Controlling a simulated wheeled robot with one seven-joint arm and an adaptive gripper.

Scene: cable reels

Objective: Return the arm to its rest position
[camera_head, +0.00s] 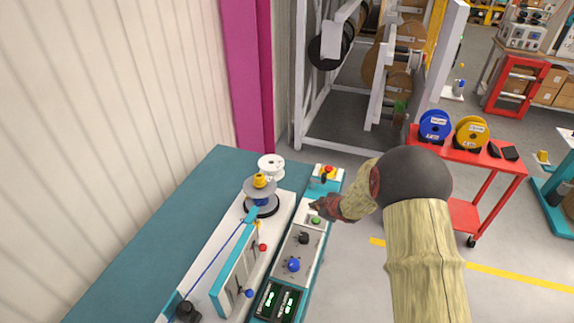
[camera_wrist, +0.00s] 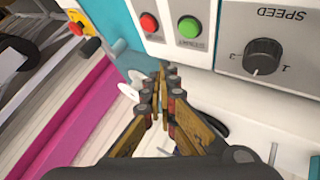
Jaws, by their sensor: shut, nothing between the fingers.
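My gripper (camera_head: 318,207) is at the end of my wood-textured arm, over the control panel (camera_head: 310,212) of the teal bench. In the wrist view my gripper (camera_wrist: 160,78) has its fingers together with nothing between them. The fingertips appear just below a red button (camera_wrist: 149,23) and a green button (camera_wrist: 189,27) in that picture. The green button (camera_head: 316,221) also shows in the head view beside the fingers. I cannot tell the exact gap between the fingertips and the panel.
A black speed knob (camera_wrist: 263,57) is close by on the panel. A winding machine with a grey spool (camera_head: 261,190) stands left of it. An emergency stop (camera_head: 328,170) is at the panel's far end. A red cart (camera_head: 460,158) with reels stands right; grey floor is open between.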

